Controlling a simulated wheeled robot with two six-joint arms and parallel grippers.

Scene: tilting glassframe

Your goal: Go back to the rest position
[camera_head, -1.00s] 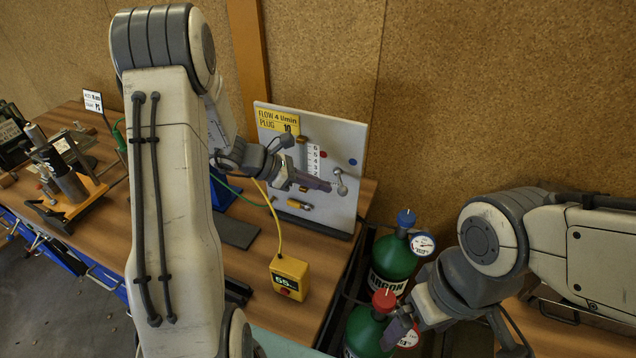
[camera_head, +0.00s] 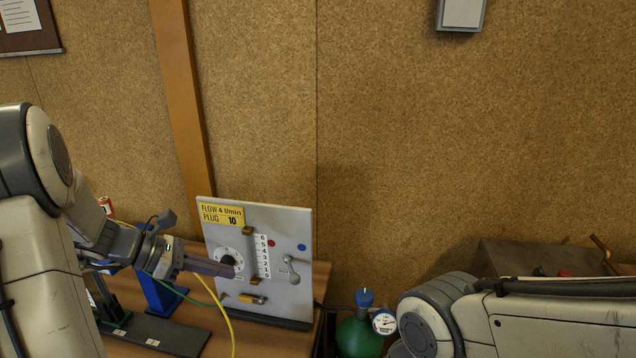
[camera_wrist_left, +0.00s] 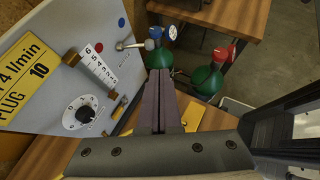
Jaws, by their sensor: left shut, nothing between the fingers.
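My left gripper (camera_head: 232,270) is shut and empty. It hangs in front of the grey panel (camera_head: 290,220) and partly overlaps its lower left part in the head view. The left wrist view shows its two fingers (camera_wrist_left: 160,100) together, pointing toward the green bottles, with nothing between them. My right arm shows at the lower right of the head view, but its gripper is out of the frame.
The panel bears a yellow sign (camera_head: 222,213), a black dial (camera_head: 228,259), a number scale (camera_head: 263,256) and a lever (camera_head: 291,270). A green bottle with blue knob (camera_head: 360,336) stands right of it; a red-knobbed bottle (camera_wrist_left: 207,78) shows in the wrist view. A yellow cable hangs below the gripper.

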